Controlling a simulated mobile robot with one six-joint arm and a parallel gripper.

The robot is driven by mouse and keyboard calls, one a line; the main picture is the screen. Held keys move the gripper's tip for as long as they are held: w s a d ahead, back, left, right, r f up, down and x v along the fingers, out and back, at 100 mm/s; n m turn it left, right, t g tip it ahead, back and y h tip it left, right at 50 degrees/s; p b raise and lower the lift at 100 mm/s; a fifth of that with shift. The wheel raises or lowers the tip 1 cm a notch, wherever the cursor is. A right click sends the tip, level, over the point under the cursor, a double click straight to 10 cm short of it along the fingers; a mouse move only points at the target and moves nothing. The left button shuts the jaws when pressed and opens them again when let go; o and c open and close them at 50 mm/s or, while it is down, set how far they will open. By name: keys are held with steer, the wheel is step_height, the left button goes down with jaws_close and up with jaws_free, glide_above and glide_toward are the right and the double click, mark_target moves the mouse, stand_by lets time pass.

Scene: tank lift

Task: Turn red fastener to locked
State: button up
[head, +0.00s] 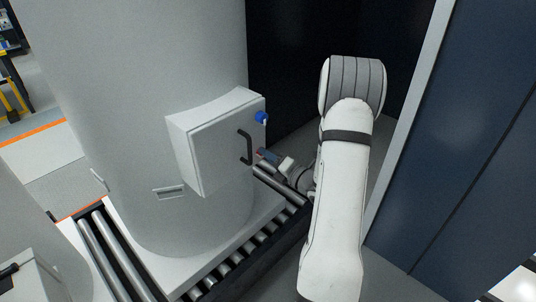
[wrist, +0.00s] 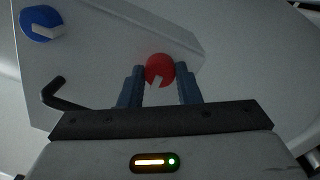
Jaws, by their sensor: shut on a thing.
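The red fastener (wrist: 159,66) is a round knob on the side of the light grey box (wrist: 105,50). Its white tab points down and slightly left in the wrist view. My gripper (wrist: 160,74) has one blue-grey finger on each side of the knob and is shut on it. In the head view my gripper (head: 262,153) meets the box (head: 213,140) at its lower right side, largely hiding the red fastener. The blue fastener (head: 262,117) sits higher on the same side; it also shows in the wrist view (wrist: 38,21), its white tab pointing right.
A black handle (head: 246,147) stands out from the box front, left of my gripper. The box is fixed to a large grey tank (head: 140,70) above a roller conveyor (head: 230,268). A dark blue panel (head: 460,140) stands to the right of my arm.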

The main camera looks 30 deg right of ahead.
steer(key=shift+m, duration=0.3)
steer(key=o, duration=1)
steer(key=b+v, duration=0.1)
steer(key=v, duration=0.7)
steer(key=shift+b, duration=0.35)
